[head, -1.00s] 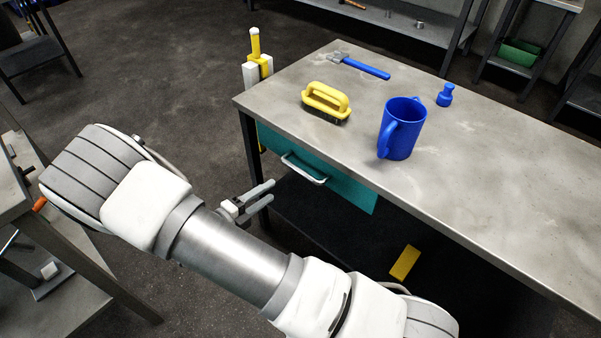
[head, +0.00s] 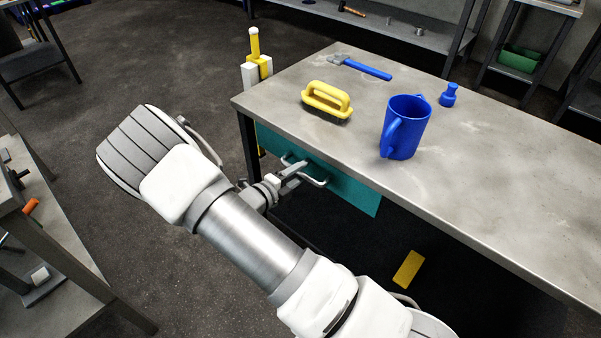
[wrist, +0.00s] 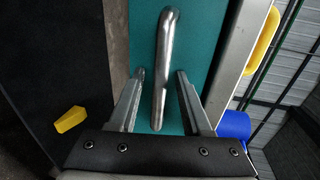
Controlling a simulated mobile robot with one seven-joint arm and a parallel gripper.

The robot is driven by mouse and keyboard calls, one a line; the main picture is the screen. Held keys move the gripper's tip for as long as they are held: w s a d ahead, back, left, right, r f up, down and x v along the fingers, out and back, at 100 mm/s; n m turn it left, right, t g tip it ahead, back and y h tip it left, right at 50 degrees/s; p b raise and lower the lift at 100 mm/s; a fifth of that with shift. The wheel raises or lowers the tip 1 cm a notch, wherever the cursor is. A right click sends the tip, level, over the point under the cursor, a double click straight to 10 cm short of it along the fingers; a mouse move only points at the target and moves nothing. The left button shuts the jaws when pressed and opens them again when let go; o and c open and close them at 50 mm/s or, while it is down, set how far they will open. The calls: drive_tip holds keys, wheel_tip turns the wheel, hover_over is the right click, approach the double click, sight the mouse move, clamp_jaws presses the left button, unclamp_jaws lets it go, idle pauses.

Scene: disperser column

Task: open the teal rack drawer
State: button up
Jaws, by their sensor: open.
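The teal rack drawer (head: 345,188) is under the near left part of the grey workbench, and its front looks flush with the bench. Its silver bar handle (head: 318,183) stands out from the front. My gripper (head: 294,170) is at the handle. In the wrist view my gripper (wrist: 160,75) is open, with one finger on each side of the handle (wrist: 163,60). Gaps show between the fingers and the bar. The teal drawer front also fills the middle of the wrist view (wrist: 205,40).
On the workbench (head: 480,180) are a yellow brush (head: 327,98), a blue mug (head: 408,125), a blue-handled hammer (head: 365,68) and a small blue bottle (head: 448,95). A yellow block (head: 408,268) lies on the dark lower shelf. Another bench with tools stands at the left.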

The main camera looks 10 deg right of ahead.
clamp_jaws()
idle(1.4)
